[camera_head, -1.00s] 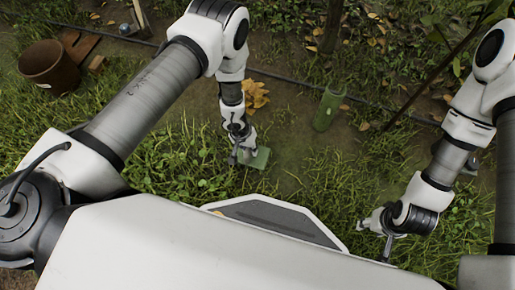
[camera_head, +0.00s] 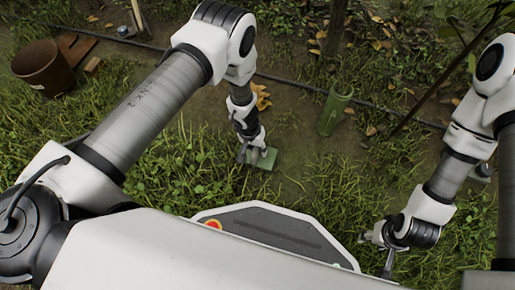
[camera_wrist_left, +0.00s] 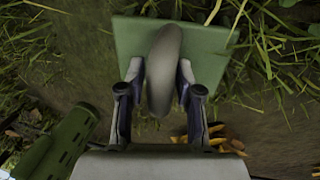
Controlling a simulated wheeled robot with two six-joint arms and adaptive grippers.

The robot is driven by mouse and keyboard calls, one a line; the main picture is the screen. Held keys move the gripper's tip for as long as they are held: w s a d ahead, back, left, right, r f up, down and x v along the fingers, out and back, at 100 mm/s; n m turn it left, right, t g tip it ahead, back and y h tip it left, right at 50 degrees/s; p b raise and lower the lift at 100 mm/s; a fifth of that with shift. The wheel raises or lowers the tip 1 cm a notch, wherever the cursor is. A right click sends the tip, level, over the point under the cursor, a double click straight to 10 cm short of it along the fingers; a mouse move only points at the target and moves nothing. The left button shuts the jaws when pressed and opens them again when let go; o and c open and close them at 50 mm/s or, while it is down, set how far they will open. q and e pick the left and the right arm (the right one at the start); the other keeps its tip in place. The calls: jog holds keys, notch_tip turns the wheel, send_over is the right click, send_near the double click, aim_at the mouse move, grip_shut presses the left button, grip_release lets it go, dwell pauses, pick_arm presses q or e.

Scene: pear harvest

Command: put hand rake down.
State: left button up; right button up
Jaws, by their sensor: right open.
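The hand rake (camera_wrist_left: 163,50) has a flat green plate-like part with a pale grey, rounded handle over it in the left wrist view. The fingers of my left gripper (camera_wrist_left: 160,88) lie on both sides of the handle and appear closed on it. In the head view my left gripper (camera_head: 255,155) points down at the low grass, and the green part of the hand rake (camera_head: 263,160) shows at its tip. I cannot tell whether it touches the ground. My right gripper (camera_head: 376,257) is open and empty above the grass at the lower right.
A green slotted cylinder (camera_head: 335,112) stands on bare soil right of the left gripper. It also shows in the left wrist view (camera_wrist_left: 62,140). A brown pot (camera_head: 45,68) and boards (camera_head: 77,47) lie at upper left. A thin dark hose (camera_head: 290,82) crosses the ground behind.

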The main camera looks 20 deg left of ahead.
pick_arm(q)
notch_tip(320, 180, up, 12)
jog(key=a+p, duration=0.2)
jog(key=p, duration=0.4)
jog(key=s+a+g+y, duration=0.2)
jog(key=s+a+y, duration=0.2)
jog(key=s+a, duration=0.9)
jog(key=s+d+r+t+h, duration=0.1)
jog(key=s+d+r+t, duration=0.1)
jog(key=s+r, duration=0.3)
jog(key=s+d, duration=0.1)
jog(key=s, duration=0.2)
jog(key=shift+s+n+h, duration=0.25)
jog(key=shift+n+h, duration=0.15)
